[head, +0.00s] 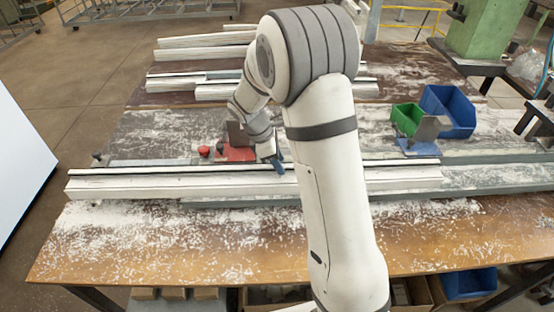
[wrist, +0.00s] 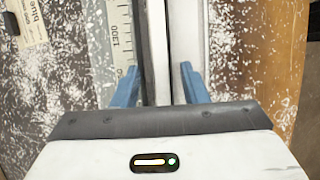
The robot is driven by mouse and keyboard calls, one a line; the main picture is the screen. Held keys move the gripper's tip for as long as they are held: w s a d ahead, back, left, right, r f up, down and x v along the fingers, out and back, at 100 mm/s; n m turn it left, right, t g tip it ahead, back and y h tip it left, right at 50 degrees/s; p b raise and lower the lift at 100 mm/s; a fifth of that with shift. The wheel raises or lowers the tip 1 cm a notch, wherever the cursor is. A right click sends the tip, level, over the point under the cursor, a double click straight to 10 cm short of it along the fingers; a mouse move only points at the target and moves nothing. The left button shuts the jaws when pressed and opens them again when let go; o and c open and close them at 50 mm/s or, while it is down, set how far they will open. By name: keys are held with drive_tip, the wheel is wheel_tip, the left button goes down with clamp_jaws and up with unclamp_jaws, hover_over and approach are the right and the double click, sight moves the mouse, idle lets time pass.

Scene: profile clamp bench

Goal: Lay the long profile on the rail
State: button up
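The long profile (head: 180,187), white with a dark groove along it, lies across the bench from left to right. My arm hides part of its middle. A grey rail (head: 495,178) runs along the bench and shows past the profile's right end; how the profile sits against it is unclear. My gripper (head: 279,166) is over the profile, pointing down. In the wrist view the profile (wrist: 183,30) runs up the picture between and under the two blue fingers (wrist: 160,85). The fingers are apart, and I see no clear contact with the profile.
A red clamp block (head: 236,154) stands just behind the profile, and a blue one (head: 418,148) is farther right. Green (head: 406,118) and blue (head: 450,108) bins stand behind. More profiles (head: 205,40) lie at the back. White chips cover the wooden front strip (head: 150,240). A scale (wrist: 120,40) runs beside the profile.

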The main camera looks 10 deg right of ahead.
drive_tip(key=s+b+v, duration=0.1)
drive_tip(key=v, duration=1)
drive_tip(key=s+d+r+m+t+y, duration=0.2)
drive_tip(key=s+m, duration=0.6)
drive_tip(key=s, duration=0.4)
drive_tip(key=s+d+r+m+t+y, duration=0.1)
drive_tip(key=s+r+m+t+y, duration=0.1)
drive_tip(key=s+m, duration=0.5)
drive_tip(key=s, duration=0.5)
drive_tip(key=shift+d+r+m, duration=0.15)
drive_tip(key=shift+d+m, duration=0.25)
